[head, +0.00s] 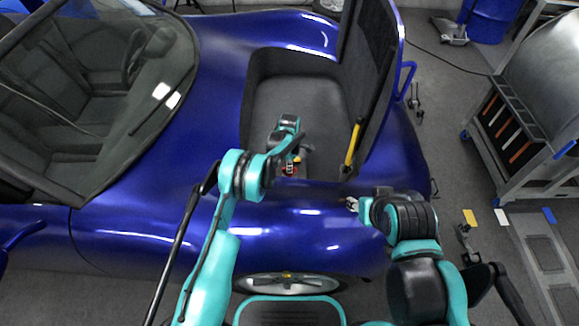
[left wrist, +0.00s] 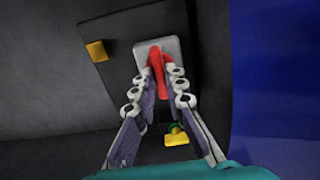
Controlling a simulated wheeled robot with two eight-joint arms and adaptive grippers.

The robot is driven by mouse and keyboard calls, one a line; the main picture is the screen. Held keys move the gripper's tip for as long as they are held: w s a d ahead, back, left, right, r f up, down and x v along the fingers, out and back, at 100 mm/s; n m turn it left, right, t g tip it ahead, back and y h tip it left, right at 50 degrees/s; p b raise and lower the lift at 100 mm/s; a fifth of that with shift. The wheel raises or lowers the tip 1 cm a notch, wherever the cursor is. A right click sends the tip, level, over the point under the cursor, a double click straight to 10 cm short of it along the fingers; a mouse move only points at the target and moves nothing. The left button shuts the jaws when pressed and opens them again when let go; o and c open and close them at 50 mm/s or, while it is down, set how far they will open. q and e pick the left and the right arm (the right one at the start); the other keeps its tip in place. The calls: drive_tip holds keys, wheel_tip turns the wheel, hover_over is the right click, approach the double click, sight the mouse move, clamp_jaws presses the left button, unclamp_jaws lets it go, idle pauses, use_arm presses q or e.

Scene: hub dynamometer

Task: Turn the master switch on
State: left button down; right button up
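The master switch has a red handle (left wrist: 157,72) on a light grey plate (left wrist: 172,47), seen in the left wrist view. My left gripper (left wrist: 158,76) is around the handle, one finger on each side. A thin gap shows between handle and right finger, so the fingers look open and not clamped. In the head view my left gripper (head: 292,160) reaches into the blue car's rear compartment, with a small red part (head: 290,169) at its tip. My right gripper (head: 352,204) is outside, above the car's blue side. Its fingers are too small to read.
The raised lid (head: 372,70) with a yellow strut (head: 353,145) stands right of my left gripper. The compartment (head: 290,100) is mostly empty. The wrist view shows a yellow block (left wrist: 97,50) and a yellow-green part (left wrist: 176,135). A grey cart (head: 530,110) stands at right.

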use_arm(q)
drive_tip(key=shift+m, duration=0.3)
drive_tip(key=m, duration=0.3)
drive_tip(key=shift+m, duration=0.3)
drive_tip(key=m, duration=0.4)
drive_tip(key=shift+m, duration=0.3)
drive_tip(key=m, duration=0.9)
idle(0.4)
drive_tip(key=c, duration=1.6)
unclamp_jaws()
drive_tip(key=shift+o, duration=0.2)
drive_tip(key=shift+r, duration=0.1)
